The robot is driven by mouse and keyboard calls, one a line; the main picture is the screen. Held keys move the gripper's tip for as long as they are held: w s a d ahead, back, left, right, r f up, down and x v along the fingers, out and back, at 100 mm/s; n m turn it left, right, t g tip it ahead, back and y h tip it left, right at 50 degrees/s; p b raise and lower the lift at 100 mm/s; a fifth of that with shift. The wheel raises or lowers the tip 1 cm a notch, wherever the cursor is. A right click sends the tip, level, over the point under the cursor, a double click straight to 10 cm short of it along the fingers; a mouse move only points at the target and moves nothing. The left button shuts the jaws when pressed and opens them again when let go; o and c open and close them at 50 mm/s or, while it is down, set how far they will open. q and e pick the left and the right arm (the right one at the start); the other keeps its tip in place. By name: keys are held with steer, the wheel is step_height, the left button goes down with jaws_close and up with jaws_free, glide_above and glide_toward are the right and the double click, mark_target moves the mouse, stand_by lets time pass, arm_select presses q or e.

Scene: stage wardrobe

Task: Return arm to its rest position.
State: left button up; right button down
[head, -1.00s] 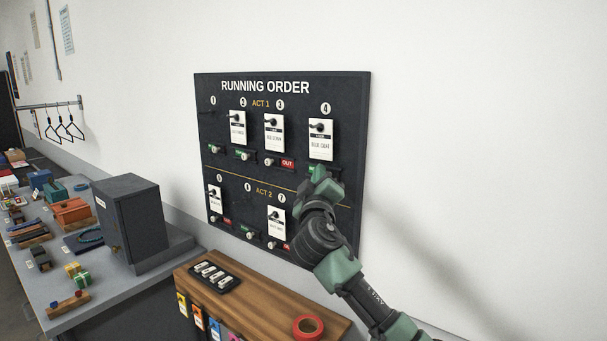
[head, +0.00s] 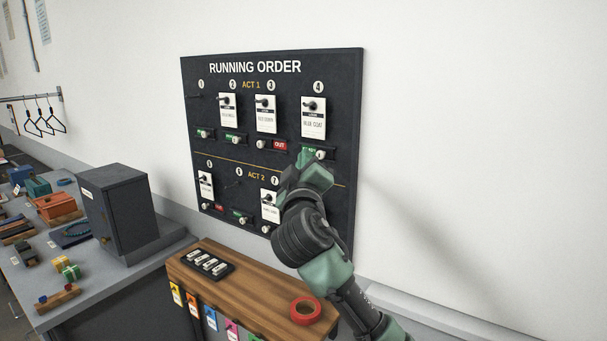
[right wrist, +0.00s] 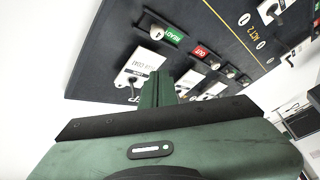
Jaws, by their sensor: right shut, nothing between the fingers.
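My right gripper (head: 307,162) is shut and empty. In the head view it overlaps the board just below the slider under hook 4; the gap to the board is hard to judge. In the right wrist view its fingers (right wrist: 160,88) point toward the board, beside the white card (right wrist: 137,66) and below the green READY sign (right wrist: 174,34). The dark RUNNING ORDER board (head: 225,155) hangs on the wall. The slider knob (head: 320,153) under the BLUE COAT card (head: 313,118) shows beside my gripper. My left gripper is not in view.
A wooden counter (head: 250,295) below the board holds a black tray of labels (head: 207,263) and a red tape roll (head: 305,310). Left of it, a grey table (head: 95,300) carries a dark cabinet (head: 125,215) and small items. The wall right of the board is clear.

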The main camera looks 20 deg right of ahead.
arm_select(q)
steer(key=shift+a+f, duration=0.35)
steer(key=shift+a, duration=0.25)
arm_select(e)
steer(key=shift+s+a+f, duration=0.15)
steer(key=shift+s+a, duration=0.5)
steer(key=shift+a, duration=0.05)
